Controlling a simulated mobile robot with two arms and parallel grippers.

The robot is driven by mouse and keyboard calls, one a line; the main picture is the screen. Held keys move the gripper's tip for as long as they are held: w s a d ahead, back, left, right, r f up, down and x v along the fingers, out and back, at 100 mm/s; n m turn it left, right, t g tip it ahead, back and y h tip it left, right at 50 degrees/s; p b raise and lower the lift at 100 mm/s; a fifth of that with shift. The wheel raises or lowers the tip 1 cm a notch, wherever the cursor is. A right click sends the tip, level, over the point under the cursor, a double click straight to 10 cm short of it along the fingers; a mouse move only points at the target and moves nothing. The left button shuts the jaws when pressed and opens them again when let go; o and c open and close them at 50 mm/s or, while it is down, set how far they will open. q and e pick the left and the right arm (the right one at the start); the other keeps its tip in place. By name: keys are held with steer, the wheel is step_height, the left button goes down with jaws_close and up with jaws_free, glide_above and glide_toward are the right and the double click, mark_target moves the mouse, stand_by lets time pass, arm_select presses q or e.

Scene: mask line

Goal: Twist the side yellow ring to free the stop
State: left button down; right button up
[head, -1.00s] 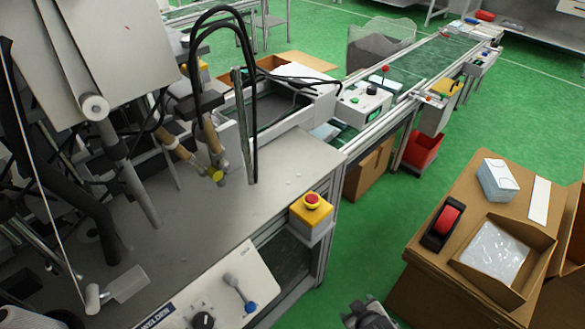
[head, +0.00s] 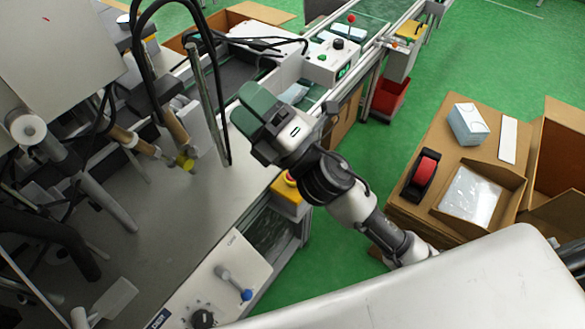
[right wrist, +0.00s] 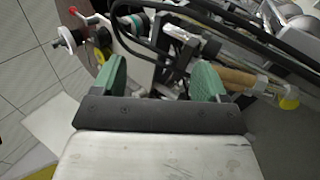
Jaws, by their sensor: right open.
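The emergency stop shows in the head view as a yellow box (head: 287,200) at the bench's front edge, with a red button (head: 291,179) partly covered by my right arm. My right gripper (head: 262,110) is past it, over the bench's far end, pointing up and left. In the right wrist view its green fingers (right wrist: 160,80) are apart with nothing held between them. A small yellow ring-like end (head: 185,163) sits on a brass-coloured tube left of my gripper; it also shows in the right wrist view (right wrist: 289,103). My left gripper is out of view.
Black hoses and a metal post (head: 210,105) rise left of my gripper. A control panel with a blue-tipped lever (head: 245,294) lies in front. Cardboard boxes with a red tape dispenser (head: 424,172) stand at the right. Green floor lies between.

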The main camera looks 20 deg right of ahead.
steer(key=s+a+r+n+g+y, duration=0.1)
steer(key=s+a+n+g+y, duration=0.15)
steer(key=n+g, duration=0.45)
steer(key=s+a+n+g+y, duration=0.1)
steer(key=a+n+g+y, duration=0.4)
steer(key=n, duration=0.4)
step_height(320, 180, down, 8)
steer(key=s+r+n+g+h, duration=0.1)
steer(key=s+n+g+h, duration=0.2)
steer(key=n+g+h, duration=0.75)
steer(key=w+d+f+n+t+h, duration=0.2)
steer(key=w+d+f+n+h, duration=0.15)
steer(key=d+h, duration=0.35)
steer(key=w+d+f+n+t+h, duration=0.2)
steer(key=w+d+h, duration=0.3)
steer(key=d, duration=0.3)
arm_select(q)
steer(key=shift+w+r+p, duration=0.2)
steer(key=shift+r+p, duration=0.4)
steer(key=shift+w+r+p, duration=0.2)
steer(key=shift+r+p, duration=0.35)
arm_select(e)
steer(key=f, duration=1)
steer(key=shift+s+d+f, duration=0.1)
steer(key=shift+s+f, duration=0.1)
steer(key=shift+f, duration=0.2)
